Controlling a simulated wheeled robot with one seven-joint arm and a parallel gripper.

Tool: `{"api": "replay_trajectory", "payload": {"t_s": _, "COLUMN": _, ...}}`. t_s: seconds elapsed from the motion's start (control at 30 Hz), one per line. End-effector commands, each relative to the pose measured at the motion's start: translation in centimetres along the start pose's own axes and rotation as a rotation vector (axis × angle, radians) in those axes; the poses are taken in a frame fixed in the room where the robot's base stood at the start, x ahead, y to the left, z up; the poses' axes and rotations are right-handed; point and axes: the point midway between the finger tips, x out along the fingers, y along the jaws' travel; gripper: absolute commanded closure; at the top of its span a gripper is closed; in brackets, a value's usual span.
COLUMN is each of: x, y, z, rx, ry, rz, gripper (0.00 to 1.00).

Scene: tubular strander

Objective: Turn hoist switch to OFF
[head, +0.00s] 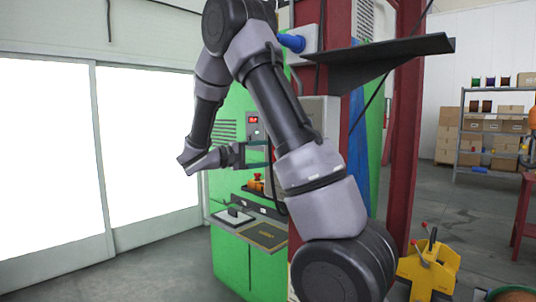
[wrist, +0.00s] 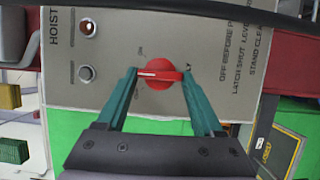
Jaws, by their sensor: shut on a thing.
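The hoist switch is a round red knob (wrist: 160,72) with a pale bar lying roughly level across it in the wrist view. It sits on a grey panel (wrist: 215,25) marked HOIST, whose lettering appears turned sideways. In the head view my gripper (head: 258,155) is beside the green machine, and my arm largely hides the panel and knob.
A lit lamp (wrist: 88,28) and a grey button (wrist: 86,73) are left of the knob. A red column (head: 405,120) stands right of the green machine (head: 230,250).

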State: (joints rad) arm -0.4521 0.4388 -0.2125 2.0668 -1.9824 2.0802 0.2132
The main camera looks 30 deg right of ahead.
Motion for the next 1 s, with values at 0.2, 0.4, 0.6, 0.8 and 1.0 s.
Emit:
{"api": "replay_trajectory", "payload": {"t_s": 0.2, "x": -0.19, "y": -0.29, "z": -0.02, "rx": -0.192, "ry": 0.004, "rz": 0.081, "gripper": 0.87}}
{"api": "replay_trajectory", "payload": {"t_s": 0.4, "x": -0.15, "y": -0.45, "z": 0.05, "rx": -0.365, "ry": 0.004, "rz": 0.154, "gripper": 0.87}}
{"api": "replay_trajectory", "payload": {"t_s": 0.6, "x": -0.09, "y": -0.61, "z": 0.13, "rx": -0.516, "ry": 0.003, "rz": 0.216, "gripper": 0.87}}
{"api": "replay_trajectory", "payload": {"t_s": 0.8, "x": -0.05, "y": -0.71, "z": 0.21, "rx": -0.63, "ry": 0.003, "rz": 0.262, "gripper": 0.87}}
{"api": "replay_trajectory", "payload": {"t_s": 1.0, "x": -0.02, "y": -0.78, "z": 0.24, "rx": -0.698, "ry": 0.003, "rz": 0.29, "gripper": 0.87}}
